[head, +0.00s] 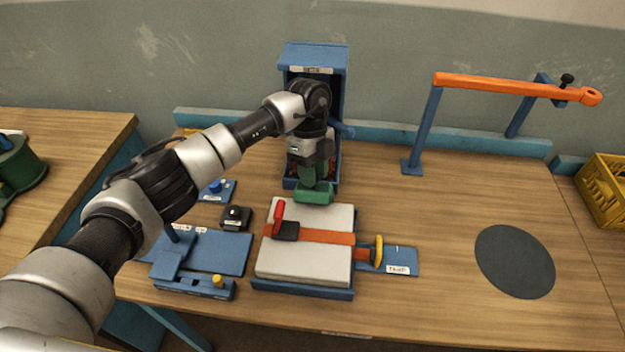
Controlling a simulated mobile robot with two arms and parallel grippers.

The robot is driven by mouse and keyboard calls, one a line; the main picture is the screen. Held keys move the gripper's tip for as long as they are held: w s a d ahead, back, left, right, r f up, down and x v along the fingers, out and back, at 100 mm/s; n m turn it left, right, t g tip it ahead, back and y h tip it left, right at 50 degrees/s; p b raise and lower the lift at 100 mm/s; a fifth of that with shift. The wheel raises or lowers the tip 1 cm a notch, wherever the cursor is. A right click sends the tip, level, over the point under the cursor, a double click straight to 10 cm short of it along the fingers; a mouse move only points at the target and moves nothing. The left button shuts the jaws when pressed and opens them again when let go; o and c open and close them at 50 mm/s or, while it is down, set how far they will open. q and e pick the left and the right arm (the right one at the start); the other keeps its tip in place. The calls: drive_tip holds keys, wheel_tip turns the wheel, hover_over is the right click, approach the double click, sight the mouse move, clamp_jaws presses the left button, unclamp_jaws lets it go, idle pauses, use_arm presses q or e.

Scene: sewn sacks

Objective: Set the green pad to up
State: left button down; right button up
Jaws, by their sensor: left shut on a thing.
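The green pad (314,194) is at the front of the tall blue housing (313,56), just behind the white sack block. My left gripper (312,178) reaches down in front of the housing and is shut on the green pad. The gripper and my wrist hide the pad's upper part and most of the housing's inside. I cannot tell the pad's exact height above the block. My right gripper is not in view.
A white block (320,263) with an orange strap, red lever and yellow handle sits in front. Blue fixtures (215,250) lie left of it. An orange bar (510,86) on blue posts stands right. A dark disc (514,262) lies on open tabletop; a yellow crate (604,190) is far right.

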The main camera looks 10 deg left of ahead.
use_arm(q)
drive_tip(key=shift+w, duration=0.1)
idle(0.3)
drive_tip(key=c, duration=0.8)
unclamp_jaws()
drive_tip(key=shift+c, duration=0.2)
drive_tip(key=b+v, duration=0.2)
drive_tip(key=v, duration=0.5)
drive_tip(key=shift+w+r, duration=0.15)
drive_tip(key=shift+r, duration=0.05)
